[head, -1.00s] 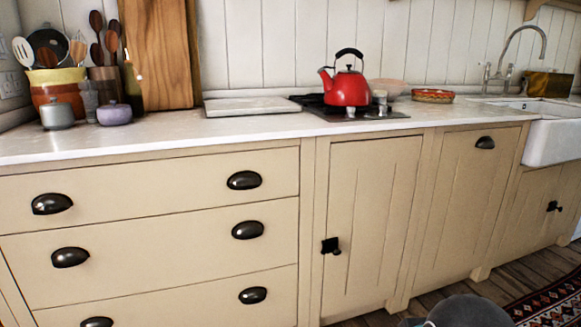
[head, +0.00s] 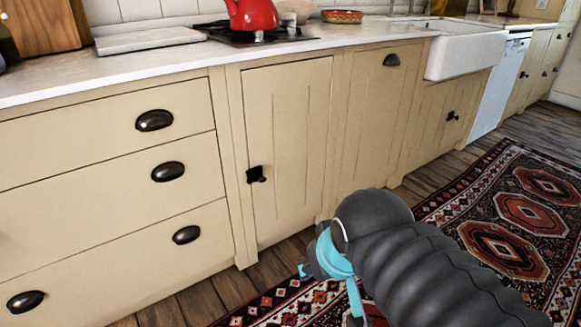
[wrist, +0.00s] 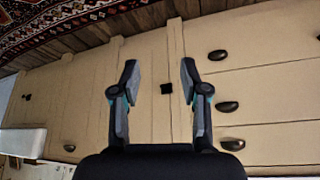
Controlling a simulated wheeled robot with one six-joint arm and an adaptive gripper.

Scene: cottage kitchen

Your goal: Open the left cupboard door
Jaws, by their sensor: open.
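The left cupboard door (head: 290,140) is a beige panelled door beside the drawers, and it is shut. Its small black latch knob (head: 256,174) is on its left edge. In the wrist view, which looks upside down, the latch (wrist: 167,88) shows between the two fingers, beyond them. My gripper (wrist: 159,68) is open and empty there, apart from the door. In the head view my arm is at the lower right, in front of the cupboards, and the fingers are not clear.
Drawers with black cup handles (head: 154,120) are left of the door. Another panel with a cup handle (head: 391,60) is right of it. The white worktop (head: 120,68) carries a red kettle (head: 252,14). A patterned rug (head: 500,222) lies on the wooden floor, which looks clear.

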